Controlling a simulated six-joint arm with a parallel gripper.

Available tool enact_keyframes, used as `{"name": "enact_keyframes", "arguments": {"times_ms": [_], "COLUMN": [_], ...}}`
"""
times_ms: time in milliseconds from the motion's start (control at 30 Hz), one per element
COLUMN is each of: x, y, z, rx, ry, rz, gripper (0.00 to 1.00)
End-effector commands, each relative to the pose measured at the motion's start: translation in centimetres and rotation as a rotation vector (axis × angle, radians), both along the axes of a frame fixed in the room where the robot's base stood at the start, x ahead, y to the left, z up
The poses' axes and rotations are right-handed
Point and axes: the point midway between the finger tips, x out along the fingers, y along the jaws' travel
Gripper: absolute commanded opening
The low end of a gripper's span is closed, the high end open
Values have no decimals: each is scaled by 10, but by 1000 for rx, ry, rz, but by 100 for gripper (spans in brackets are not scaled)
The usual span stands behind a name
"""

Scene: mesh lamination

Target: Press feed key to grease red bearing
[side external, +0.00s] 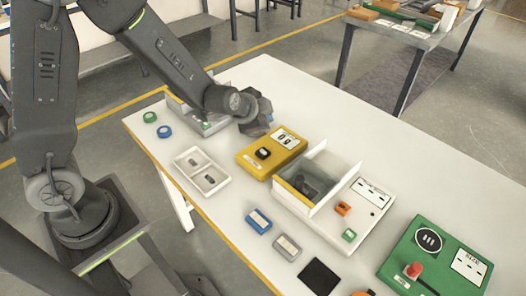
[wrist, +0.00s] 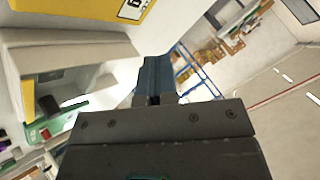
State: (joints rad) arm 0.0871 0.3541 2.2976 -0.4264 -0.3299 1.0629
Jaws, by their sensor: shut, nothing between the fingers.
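My gripper (side external: 259,127) is shut and empty, beside the far-left corner of a yellow box (side external: 288,155) with a black key (side external: 263,154) and a label. In the wrist view its fingers (wrist: 154,88) are together. A white station (side external: 358,222) has an open bin with dark contents, an orange part (side external: 343,209) and a green key (side external: 349,235). A green box (side external: 410,250) carries a red knob (side external: 413,270) and labels. I cannot tell which of these is the feed key. I cannot make out a red bearing.
A white two-slot tray (side external: 177,162), a blue block (side external: 258,221), a grey block (side external: 287,247) and a black pad (side external: 319,277) lie along the front. A green ring (side external: 150,117) and a blue ring (side external: 164,131) lie left. The back of the white table (side external: 300,95) is clear.

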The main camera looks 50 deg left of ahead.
Motion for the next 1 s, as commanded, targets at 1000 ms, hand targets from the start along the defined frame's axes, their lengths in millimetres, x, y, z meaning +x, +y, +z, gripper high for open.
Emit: {"name": "enact_keyframes", "arguments": {"times_ms": [1000], "x": [0], "y": [0], "z": [-82], "rx": [-2], "ry": [3], "rz": [1], "gripper": [0]}}
